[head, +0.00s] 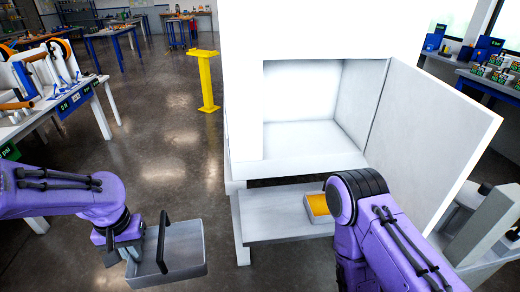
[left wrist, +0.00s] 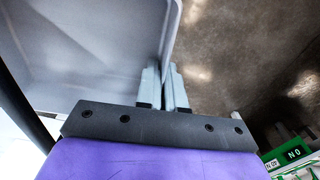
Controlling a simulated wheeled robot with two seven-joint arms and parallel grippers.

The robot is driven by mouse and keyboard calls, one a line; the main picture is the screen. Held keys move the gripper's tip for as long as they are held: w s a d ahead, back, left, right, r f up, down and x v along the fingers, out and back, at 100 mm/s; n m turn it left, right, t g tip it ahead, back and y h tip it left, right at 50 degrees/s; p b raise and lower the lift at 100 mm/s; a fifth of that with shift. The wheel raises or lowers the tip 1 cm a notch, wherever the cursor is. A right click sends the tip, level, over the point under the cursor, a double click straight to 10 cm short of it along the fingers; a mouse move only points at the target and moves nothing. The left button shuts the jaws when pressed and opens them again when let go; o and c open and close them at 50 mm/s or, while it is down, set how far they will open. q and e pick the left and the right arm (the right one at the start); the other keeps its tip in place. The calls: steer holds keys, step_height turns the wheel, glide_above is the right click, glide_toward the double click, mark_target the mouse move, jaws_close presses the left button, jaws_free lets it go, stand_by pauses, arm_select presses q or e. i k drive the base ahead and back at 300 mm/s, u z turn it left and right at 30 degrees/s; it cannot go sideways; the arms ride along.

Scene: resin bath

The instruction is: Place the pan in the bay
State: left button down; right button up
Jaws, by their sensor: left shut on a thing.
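The pan (head: 180,245) is a grey, open, shallow box with a dark handle bar (head: 162,240) across it. It hangs above the floor at lower left in the head view. My left gripper (head: 137,247) is shut on its left wall. In the left wrist view the two fingers (left wrist: 167,88) are close together at the edge of the pan (left wrist: 90,45). The bay (head: 312,140) is the white, empty, box-shaped opening in the white cabinet, with its door (head: 430,135) swung open to the right. The pan is apart from it, lower and to the left. My right gripper does not show.
Below the bay a light shelf (head: 270,215) holds a small tray with orange contents (head: 317,207), partly behind my right arm. A yellow post (head: 207,80) stands left of the cabinet. A table (head: 60,105) with tools is at left. Floor between is clear.

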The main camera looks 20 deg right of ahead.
mark_target(312, 141)
steer(key=k, duration=0.3)
steer(key=z, duration=1.3)
steer(key=i, duration=0.8)
